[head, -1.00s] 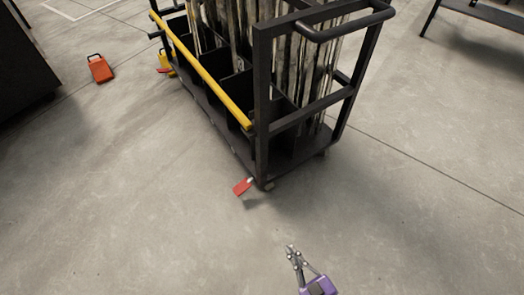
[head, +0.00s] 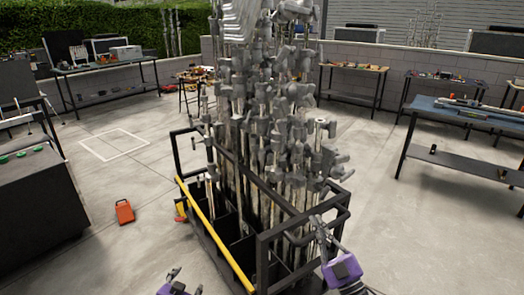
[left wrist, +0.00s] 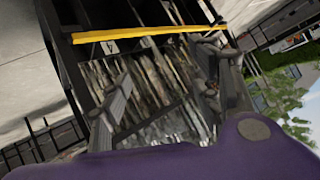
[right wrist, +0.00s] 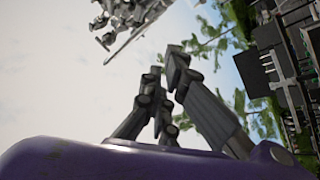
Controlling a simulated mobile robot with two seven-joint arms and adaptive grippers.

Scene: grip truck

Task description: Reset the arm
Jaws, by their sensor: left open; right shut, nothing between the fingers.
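The black grip cart (head: 262,268), with a yellow bar (head: 215,236) along its side, stands mid-floor, packed with upright grey metal stands (head: 285,125). My right gripper (head: 318,222), with a purple body, is raised at the cart's near right end, in front of the frame. In the right wrist view its fingers (right wrist: 165,72) are closed together with nothing between them. My left gripper (head: 186,279) shows only partly at the bottom edge, left of the cart. In the left wrist view its fingers (left wrist: 168,78) are spread apart and empty, with the cart and its yellow bar beyond.
An orange object (head: 124,212) lies on the floor left of the cart. A dark cabinet (head: 35,205) stands at the left. Worktables (head: 105,75) line the back left, and a blue-topped table (head: 470,115) stands at the right. The floor between them is mostly open.

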